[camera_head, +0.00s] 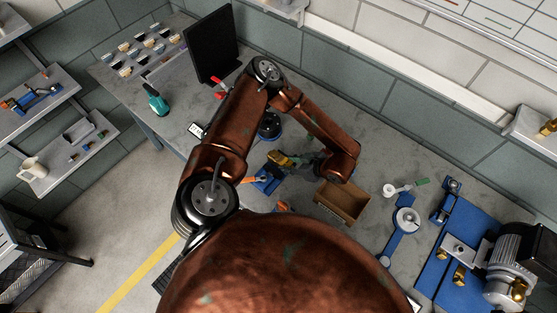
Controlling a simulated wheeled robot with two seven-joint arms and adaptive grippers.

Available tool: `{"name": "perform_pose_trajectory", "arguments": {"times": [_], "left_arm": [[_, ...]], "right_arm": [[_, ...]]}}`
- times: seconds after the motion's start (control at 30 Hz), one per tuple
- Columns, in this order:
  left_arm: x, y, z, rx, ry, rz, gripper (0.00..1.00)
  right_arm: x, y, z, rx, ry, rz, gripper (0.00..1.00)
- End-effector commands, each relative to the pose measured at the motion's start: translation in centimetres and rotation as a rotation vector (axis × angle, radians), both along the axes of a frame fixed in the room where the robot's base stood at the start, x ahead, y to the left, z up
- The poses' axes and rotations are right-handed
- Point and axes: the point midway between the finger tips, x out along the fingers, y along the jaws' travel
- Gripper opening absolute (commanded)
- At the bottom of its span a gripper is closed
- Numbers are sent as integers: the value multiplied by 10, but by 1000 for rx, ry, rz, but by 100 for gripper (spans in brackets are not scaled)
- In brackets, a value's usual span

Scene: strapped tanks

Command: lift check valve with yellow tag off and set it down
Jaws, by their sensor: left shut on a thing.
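My left arm reaches over the bench and bends back down. Its gripper (297,162) points left and is shut on a small brass valve (279,158), the likely check valve. The valve is at or just above a blue holder (266,182) with an orange part on its left side. I cannot tell whether valve and holder touch. A yellow tag cannot be made out at this size. My right gripper is not in view.
An open brown box (349,208) stands right of the holder. Further right are a white cup (389,190), a blue strap-like part (397,241) and a pump (518,262) on a blue plate.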

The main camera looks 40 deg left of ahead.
Motion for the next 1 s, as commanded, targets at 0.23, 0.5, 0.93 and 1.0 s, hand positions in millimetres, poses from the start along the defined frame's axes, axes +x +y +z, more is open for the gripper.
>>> {"name": "perform_pose_trajectory", "arguments": {"times": [0.23,0.5,0.93,1.0], "left_arm": [[1,0,12,2,-3,0,0],[1,0,22,2,-3,0,0],[1,0,37,2,-3,0,0],[1,0,39,2,-3,0,0]], "right_arm": [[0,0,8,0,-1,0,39],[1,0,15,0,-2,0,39],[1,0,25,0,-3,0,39],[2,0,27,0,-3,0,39]]}}
